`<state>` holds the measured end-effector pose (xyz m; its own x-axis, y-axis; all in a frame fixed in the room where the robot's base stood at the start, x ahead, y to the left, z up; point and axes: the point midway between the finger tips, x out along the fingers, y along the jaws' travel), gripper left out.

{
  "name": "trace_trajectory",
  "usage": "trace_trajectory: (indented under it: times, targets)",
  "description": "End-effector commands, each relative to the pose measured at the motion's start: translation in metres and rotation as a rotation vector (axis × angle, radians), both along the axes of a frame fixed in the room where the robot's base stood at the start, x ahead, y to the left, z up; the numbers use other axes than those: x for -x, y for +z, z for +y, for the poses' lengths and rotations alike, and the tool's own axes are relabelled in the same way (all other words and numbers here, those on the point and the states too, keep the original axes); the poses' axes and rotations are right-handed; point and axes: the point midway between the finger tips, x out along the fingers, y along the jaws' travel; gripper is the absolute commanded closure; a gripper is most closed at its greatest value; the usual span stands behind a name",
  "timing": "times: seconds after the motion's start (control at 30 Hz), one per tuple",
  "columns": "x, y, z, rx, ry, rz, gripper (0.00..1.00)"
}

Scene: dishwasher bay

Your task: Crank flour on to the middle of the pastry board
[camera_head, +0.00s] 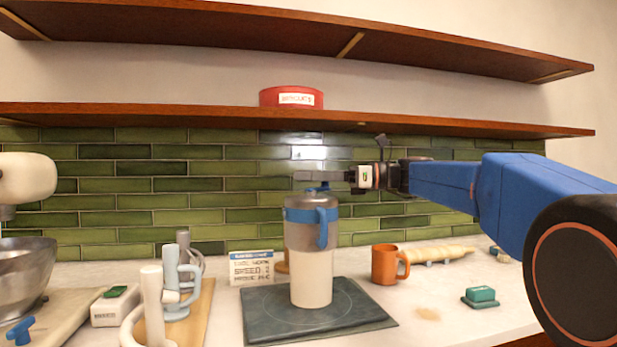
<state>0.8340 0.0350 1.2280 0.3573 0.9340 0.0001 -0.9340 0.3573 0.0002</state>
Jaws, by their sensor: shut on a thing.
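The pastry board (363,312) is a dark slab with a faint ring on the counter. The flour sifter (300,240), a grey cylinder with a blue band and blue side handle, is upright over the board's middle. Directly below it is a cream-white cylindrical part (311,285) reaching down to the board; I cannot tell whether this is flour or a container. My gripper (308,178) comes in from the right at the sifter's top. It is shut on a small blue knob (318,188), apparently the crank, mostly hidden by the fingers.
An orange mug (384,265), a rolling pin (432,255) and a green block (481,295) are right of the board. A sign card (251,268) stands behind left. A wooden board with pale handled utensils (180,285) and a mixer (25,180) are left. A shelf (450,124) runs above.

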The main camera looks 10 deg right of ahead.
Motion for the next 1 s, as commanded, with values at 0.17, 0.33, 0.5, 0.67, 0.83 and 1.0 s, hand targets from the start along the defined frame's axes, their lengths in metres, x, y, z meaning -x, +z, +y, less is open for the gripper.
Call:
trace_trajectory:
  times: [0.17, 0.33, 0.5, 0.67, 0.83, 1.0]
  targets:
    - [0.002, 0.000, -0.003, 0.000, -0.097, -0.001, 0.99]
    - [0.004, 0.000, -0.006, 0.001, -0.237, -0.002, 0.99]
    - [0.006, 0.001, -0.010, -0.001, -0.386, -0.001, 0.98]
    - [0.007, 0.000, -0.013, 0.001, -0.509, -0.003, 0.98]
    - [0.009, 0.000, -0.016, -0.001, -0.616, -0.001, 0.99]
    - [0.010, 0.000, -0.018, 0.000, -0.698, -0.001, 0.99]
